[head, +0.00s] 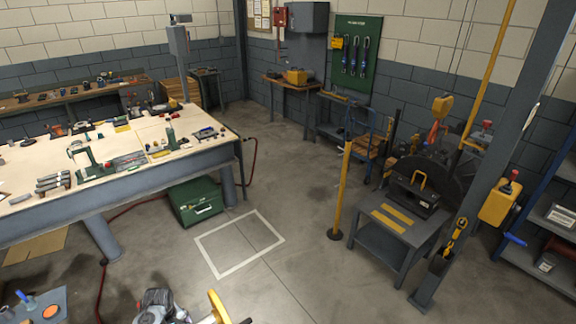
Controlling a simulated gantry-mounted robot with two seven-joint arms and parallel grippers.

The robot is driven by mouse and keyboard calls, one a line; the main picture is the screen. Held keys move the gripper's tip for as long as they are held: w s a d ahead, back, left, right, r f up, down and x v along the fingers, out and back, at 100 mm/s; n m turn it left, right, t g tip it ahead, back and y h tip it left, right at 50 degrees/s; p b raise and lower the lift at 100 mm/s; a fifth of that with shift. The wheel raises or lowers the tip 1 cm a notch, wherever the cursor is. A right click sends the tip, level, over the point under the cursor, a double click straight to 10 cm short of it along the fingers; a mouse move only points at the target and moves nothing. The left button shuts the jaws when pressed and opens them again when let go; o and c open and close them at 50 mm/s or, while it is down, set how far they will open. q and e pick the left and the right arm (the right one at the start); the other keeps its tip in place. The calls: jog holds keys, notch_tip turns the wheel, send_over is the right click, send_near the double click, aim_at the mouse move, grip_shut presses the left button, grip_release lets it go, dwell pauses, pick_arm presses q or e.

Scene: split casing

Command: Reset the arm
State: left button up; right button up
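Neither of my grippers shows in the head view, and I can see no part of either arm that I am sure of. A dark grey machine part (160,306) with a bit of red is cut off by the bottom edge. A yellow curved piece (218,306) stands just right of it, also cut off. I cannot tell what these two belong to.
A long workbench (130,185) with tools fills the left. A green chest (196,203) stands under it. A white floor square (238,243) is empty. A yellow post (342,195), a grey stand (400,228) and a blue shelf rack (545,240) are on the right.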

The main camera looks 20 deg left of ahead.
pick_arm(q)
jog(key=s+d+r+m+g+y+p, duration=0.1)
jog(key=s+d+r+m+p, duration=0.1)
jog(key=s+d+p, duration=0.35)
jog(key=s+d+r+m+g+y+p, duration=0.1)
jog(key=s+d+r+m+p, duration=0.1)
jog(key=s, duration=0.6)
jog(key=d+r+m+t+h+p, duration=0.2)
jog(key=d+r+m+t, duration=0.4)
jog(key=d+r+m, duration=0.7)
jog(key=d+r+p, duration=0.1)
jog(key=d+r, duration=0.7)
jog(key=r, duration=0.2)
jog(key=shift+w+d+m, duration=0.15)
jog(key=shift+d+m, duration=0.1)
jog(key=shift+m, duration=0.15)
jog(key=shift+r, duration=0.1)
